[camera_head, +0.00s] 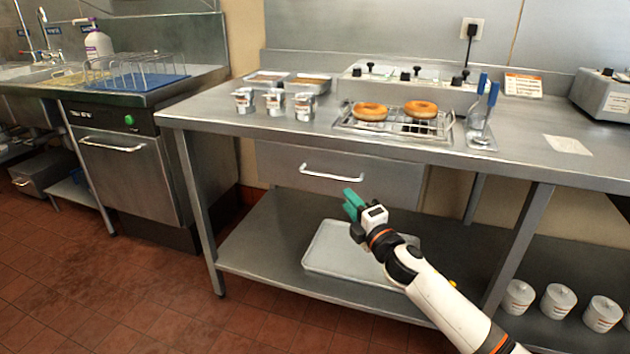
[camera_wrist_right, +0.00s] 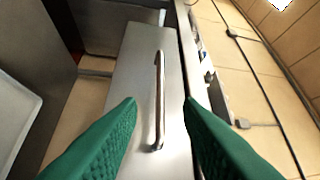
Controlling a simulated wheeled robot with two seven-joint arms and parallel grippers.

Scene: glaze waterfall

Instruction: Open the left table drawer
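The steel table drawer (camera_head: 385,178) is closed under the left part of the steel table (camera_head: 230,105). Its bar handle (camera_head: 331,173) is horizontal on the drawer front. My right gripper (camera_head: 352,203) has green fingers and is just in front of the drawer, below and to the right of the handle. In the right wrist view the two green fingers are spread apart, and the handle (camera_wrist_right: 160,100) shows between them, with nothing gripped. Whether the fingertips are level with the handle in depth is hard to tell. My left gripper is not in view.
Two donuts (camera_head: 370,111) lie on a wire rack on the table, with several cups (camera_head: 274,102) to their left. A pale tray (camera_head: 330,255) lies on the lower shelf. White containers (camera_head: 557,301) stand at the lower right.

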